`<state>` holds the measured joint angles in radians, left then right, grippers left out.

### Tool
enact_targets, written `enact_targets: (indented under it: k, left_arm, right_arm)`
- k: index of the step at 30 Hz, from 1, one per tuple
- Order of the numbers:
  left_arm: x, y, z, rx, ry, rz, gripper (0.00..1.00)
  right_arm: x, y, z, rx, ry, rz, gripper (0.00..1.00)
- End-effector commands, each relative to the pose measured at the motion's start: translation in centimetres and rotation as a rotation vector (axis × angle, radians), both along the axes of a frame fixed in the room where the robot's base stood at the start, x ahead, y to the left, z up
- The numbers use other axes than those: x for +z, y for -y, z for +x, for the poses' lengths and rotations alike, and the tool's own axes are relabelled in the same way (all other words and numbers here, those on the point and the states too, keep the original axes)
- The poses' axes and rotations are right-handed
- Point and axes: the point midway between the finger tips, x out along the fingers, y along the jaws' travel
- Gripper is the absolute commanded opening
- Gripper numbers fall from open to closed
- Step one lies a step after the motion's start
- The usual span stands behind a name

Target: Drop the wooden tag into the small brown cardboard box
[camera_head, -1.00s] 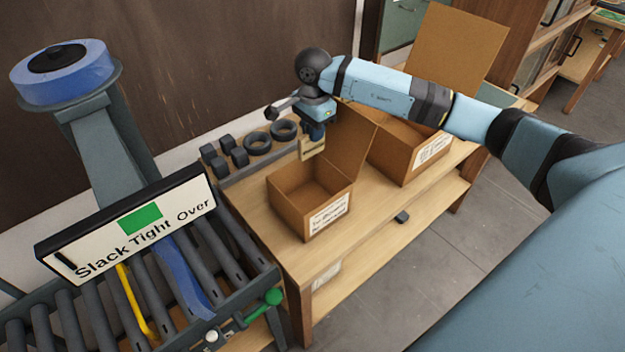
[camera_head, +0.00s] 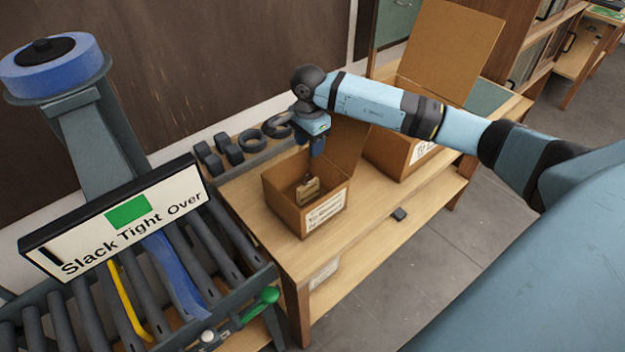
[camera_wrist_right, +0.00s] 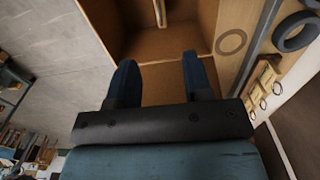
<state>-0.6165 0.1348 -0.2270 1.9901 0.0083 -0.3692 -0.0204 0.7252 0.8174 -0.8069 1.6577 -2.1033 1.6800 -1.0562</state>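The wooden tag (camera_head: 308,190) is a small light-brown piece with dark marking. It shows inside the opening of the small brown cardboard box (camera_head: 325,207), below my right gripper. I cannot tell whether it rests on the bottom or is still in the air. My right gripper (camera_head: 317,148) is above the box, pointing down. In the right wrist view its two blue fingers (camera_wrist_right: 160,78) stand apart with nothing seen between them, and brown cardboard (camera_wrist_right: 165,42) shows beyond. My left gripper is not in view.
A larger open cardboard box (camera_head: 388,152) stands behind to the right. Dark rings and blocks (camera_head: 240,145) line the back of the wooden table (camera_head: 262,222). A roller conveyor (camera_head: 215,250) with a "Slack Tight Over" sign (camera_head: 120,220) is at left. Several ringed tags (camera_wrist_right: 263,80) show at right in the wrist view.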

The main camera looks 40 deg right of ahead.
Motion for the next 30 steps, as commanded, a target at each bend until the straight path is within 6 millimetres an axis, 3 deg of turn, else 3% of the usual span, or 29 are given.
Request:
enact_targets:
  k: [10, 24, 30]
  left_arm:
    - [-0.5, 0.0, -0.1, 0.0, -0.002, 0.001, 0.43]
    - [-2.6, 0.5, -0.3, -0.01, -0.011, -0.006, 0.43]
    - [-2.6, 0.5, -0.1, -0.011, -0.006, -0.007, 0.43]
  right_arm:
    - [1.2, 0.0, 0.1, 0.001, 0.002, 0.001, 0.46]
    - [11.1, 0.0, 0.0, 0.001, 0.004, -0.001, 0.46]
    - [13.4, 0.0, 0.0, 0.0, 0.002, 0.0, 0.46]
